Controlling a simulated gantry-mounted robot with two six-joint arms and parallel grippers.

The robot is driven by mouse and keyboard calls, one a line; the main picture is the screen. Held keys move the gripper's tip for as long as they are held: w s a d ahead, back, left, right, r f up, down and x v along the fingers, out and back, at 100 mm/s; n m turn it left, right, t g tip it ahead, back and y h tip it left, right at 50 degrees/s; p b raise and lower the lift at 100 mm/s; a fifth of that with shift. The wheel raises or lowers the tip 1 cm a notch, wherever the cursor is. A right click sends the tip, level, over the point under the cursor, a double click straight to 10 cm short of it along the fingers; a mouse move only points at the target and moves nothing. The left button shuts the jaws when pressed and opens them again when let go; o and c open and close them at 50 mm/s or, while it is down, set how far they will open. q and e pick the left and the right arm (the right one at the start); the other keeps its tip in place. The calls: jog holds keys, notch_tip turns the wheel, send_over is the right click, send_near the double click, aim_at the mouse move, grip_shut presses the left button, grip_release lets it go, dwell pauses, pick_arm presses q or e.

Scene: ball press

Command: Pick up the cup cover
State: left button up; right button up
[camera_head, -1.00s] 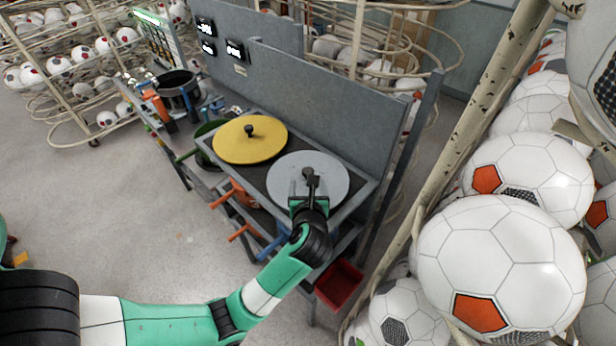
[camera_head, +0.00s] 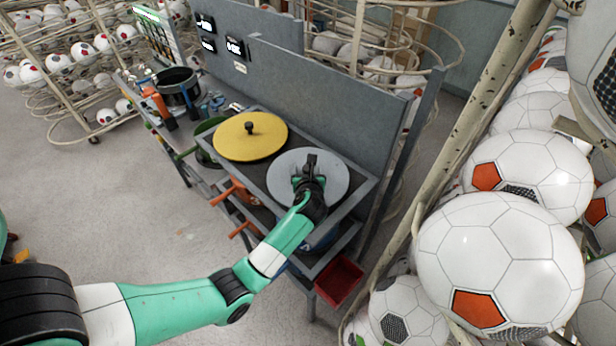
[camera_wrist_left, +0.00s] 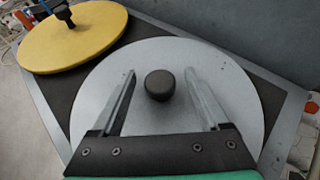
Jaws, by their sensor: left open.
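A round grey cover (camera_head: 337,182) lies flat on the dark bench top, and it also shows in the left wrist view (camera_wrist_left: 225,72). Its black knob (camera_wrist_left: 159,85) stands between my left gripper's fingers (camera_wrist_left: 160,88), with a gap on each side. My left gripper (camera_head: 310,165) is open over the cover and hides the knob in the head view. A round yellow cover (camera_head: 233,145) with a black knob lies beside it, and its edge shows in the left wrist view (camera_wrist_left: 85,42). The right gripper is not in view.
A grey panel (camera_head: 330,105) rises behind the bench (camera_head: 360,200). A red bin (camera_head: 338,280) hangs low at the bench's near corner. Racks of footballs (camera_head: 500,255) stand close on the right. A black pot (camera_head: 178,85) stands at the far left end.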

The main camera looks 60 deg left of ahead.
pick_arm(q)
jog(key=shift+w+a+f, duration=0.1)
jog(key=shift+a, duration=0.05)
grip_shut()
dwell(1.4)
